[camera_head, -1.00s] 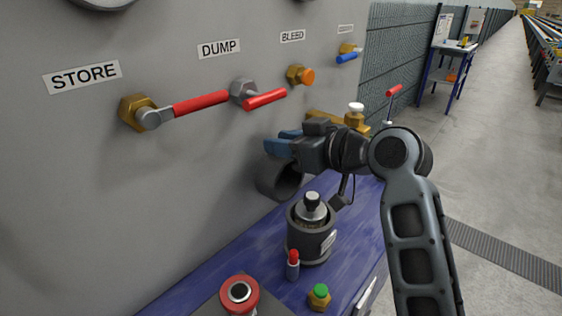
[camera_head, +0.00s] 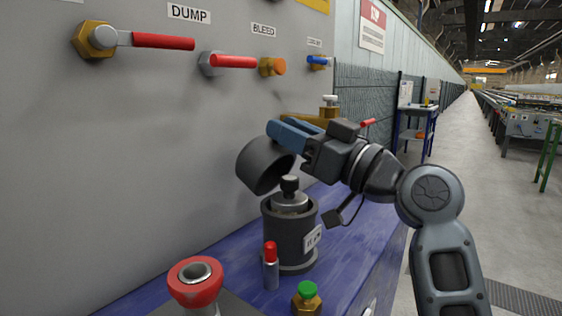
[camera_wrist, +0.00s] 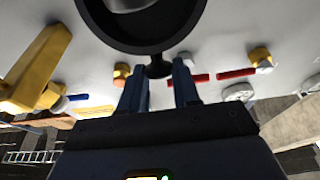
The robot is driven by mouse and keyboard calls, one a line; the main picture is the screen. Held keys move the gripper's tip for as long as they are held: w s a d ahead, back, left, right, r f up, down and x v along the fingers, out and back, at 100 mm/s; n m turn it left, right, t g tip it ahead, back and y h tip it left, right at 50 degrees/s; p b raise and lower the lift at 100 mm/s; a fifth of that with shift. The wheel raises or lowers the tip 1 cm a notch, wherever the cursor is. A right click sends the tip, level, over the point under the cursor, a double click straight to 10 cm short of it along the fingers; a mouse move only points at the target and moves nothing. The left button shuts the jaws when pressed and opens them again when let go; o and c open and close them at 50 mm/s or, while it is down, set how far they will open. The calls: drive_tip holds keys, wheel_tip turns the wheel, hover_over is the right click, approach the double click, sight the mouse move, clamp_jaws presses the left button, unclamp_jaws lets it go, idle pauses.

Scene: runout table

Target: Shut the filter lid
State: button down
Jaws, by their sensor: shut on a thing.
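The filter lid (camera_head: 262,168) is a dark grey round cap, tilted open behind and above the filter body. In the wrist view the lid (camera_wrist: 95,28) shows as a dark ring, its hollow underside facing the camera. The filter body (camera_head: 282,238) is a dark cylinder standing upright on the blue bench, with a metal insert and black knob (camera_head: 290,184) showing at its open top. My gripper (camera_head: 283,133) has its blue fingers shut on the lid's small tab (camera_wrist: 158,68), at the lid's edge. The lid's hinge is hidden.
A red-topped metal fitting (camera_head: 195,278), a red-capped small cylinder (camera_head: 271,265) and a green-capped brass fitting (camera_head: 307,297) stand in front of the filter. Red-handled valves (camera_head: 163,41) line the grey panel.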

drive_tip(key=s+d+f+t+y+b, duration=0.1)
drive_tip(key=f+b, duration=0.5)
drive_tip(key=b, duration=1)
drive_tip(key=shift+s+d+f+t+y, duration=0.2)
drive_tip(key=shift+s+d+t+y, duration=0.3)
drive_tip(key=shift+s+d, duration=1.15)
drive_tip(key=shift+w+d, duration=0.25)
drive_tip(key=c, duration=1.2)
unclamp_jaws()
drive_tip(key=shift+f, duration=0.1)
drive_tip(key=o, duration=0.3)
drive_tip(key=shift+o, duration=0.2)
